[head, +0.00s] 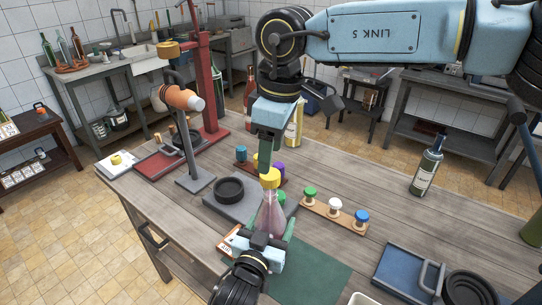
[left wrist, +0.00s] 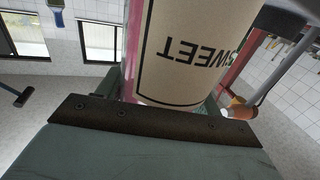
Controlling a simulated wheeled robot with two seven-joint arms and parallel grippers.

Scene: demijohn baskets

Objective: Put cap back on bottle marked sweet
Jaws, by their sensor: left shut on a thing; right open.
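The bottle marked sweet (head: 270,216) is a pinkish clear bottle standing over the work table. Its label, reading SWEET upside down, fills the left wrist view (left wrist: 185,55). My left gripper (head: 265,240) is shut on its lower body. A yellow cap (head: 270,177) sits at the top of its neck; whether it is fully seated cannot be told. My right gripper (head: 266,157) is open, pointing down just above the yellow cap. The gap between its fingers and the cap is hard to judge.
A wooden strip with green, white and blue stoppers (head: 335,205) lies right of the bottle. A dark green bottle (head: 427,166) stands farther right. A black ring (head: 229,189) on a grey plate is left. A blue tray (head: 408,272) lies front right. A red press (head: 205,85) stands behind.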

